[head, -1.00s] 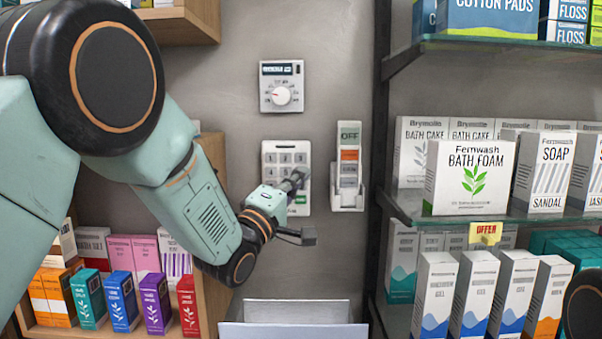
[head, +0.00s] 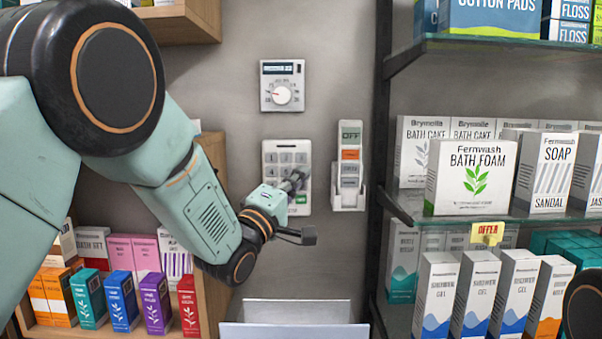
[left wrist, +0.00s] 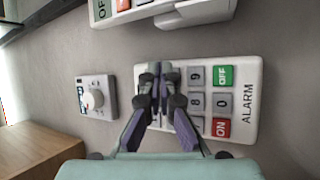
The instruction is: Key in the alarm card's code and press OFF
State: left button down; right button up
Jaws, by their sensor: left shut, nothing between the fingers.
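The white alarm keypad (head: 270,155) is on the grey wall. In the left wrist view the keypad (left wrist: 249,73) shows a green OFF key (left wrist: 224,75), a red ON key (left wrist: 221,127), and grey 9, 8 and 0 keys; the fingers hide other keys. My left gripper (head: 296,179) is shut and empty, its tips over the keypad's digit keys (left wrist: 157,70). I cannot tell whether they touch a key. My right gripper is not in view.
A white dial unit (head: 282,86) hangs above the keypad. An open pale box (head: 291,330) is below. Glass shelves (head: 520,218) with boxed goods stand right, and a wooden shelf (head: 213,280) with coloured boxes left.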

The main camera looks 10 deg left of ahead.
pick_arm(q)
jog(key=shift+w+a, duration=0.1)
jog(key=shift+w, duration=0.55)
dwell(0.6)
jog(key=shift+s, duration=0.1)
dwell(0.3)
jog(key=shift+s, duration=0.65)
jog(key=shift+d, duration=0.2)
jog(key=shift+s+d, duration=0.25)
jog(key=shift+s, duration=1)
jog(key=shift+s+d, duration=0.2)
jog(key=shift+s, duration=1)
jog(key=shift+w, duration=0.1)
